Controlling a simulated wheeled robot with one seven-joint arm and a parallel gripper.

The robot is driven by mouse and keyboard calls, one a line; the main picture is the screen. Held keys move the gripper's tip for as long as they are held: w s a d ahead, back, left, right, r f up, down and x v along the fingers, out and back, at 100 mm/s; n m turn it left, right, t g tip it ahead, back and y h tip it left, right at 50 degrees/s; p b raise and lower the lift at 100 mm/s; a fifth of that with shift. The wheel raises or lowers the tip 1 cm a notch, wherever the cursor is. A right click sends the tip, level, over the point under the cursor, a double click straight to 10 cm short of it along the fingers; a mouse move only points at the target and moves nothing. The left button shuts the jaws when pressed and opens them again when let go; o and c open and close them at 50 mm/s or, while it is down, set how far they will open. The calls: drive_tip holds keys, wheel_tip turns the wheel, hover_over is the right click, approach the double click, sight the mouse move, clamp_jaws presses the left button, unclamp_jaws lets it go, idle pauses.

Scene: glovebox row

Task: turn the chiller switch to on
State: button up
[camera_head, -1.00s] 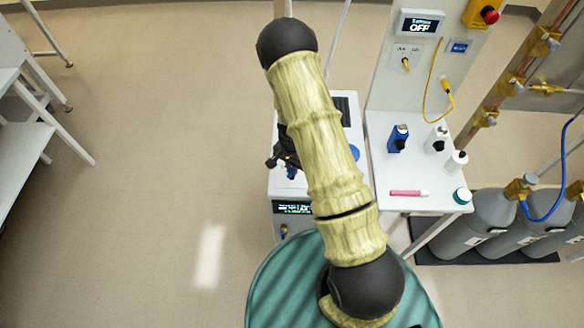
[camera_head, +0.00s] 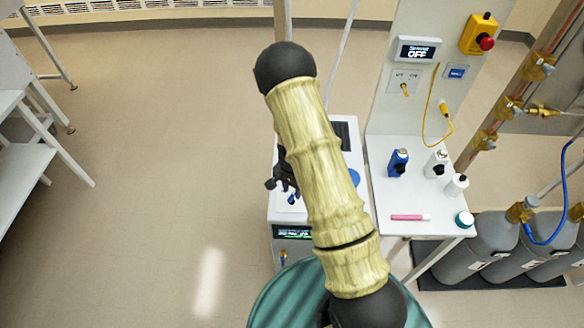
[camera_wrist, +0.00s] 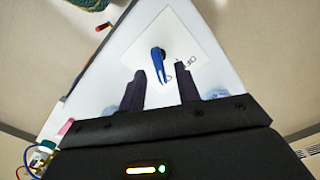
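A blue lever switch (camera_wrist: 161,66) stands on a pale plate (camera_wrist: 192,45) with small dark markings, which I cannot read surely. In the head view a small blue part (camera_head: 292,198) shows on the white cabinet (camera_head: 284,216) below my gripper. My gripper (camera_wrist: 159,71) is open, with its two dark fingers on either side of the lever's lower end. A gap shows on both sides, and contact is not visible. In the head view my gripper (camera_head: 284,180) is partly hidden behind my arm. I cannot tell from the labels whether this is the chiller's switch.
The side table (camera_head: 385,146) holds a blue bottle (camera_head: 398,162), two white bottles, a pink item and a teal-lidded jar. Grey cylinders (camera_head: 490,245) stand right.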

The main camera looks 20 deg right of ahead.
sight(292, 195)
wheel_tip(292, 195, up, 16)
drive_tip(key=b, duration=0.2)
drive_tip(key=shift+f, duration=0.15)
idle(0.8)
drive_tip(key=s+r+n+t, duration=0.1)
drive_tip(key=s+r+n, duration=0.3)
drive_tip(key=s, duration=0.3)
drive_tip(key=s+r+n+t, duration=0.1)
drive_tip(key=s+r+n, duration=0.3)
drive_tip(key=s, duration=0.3)
drive_tip(key=shift+s+a+r+n+t, duration=0.15)
drive_tip(key=shift+s+a+n+t, duration=0.15)
drive_tip(key=shift+n, duration=0.6)
idle(3.9)
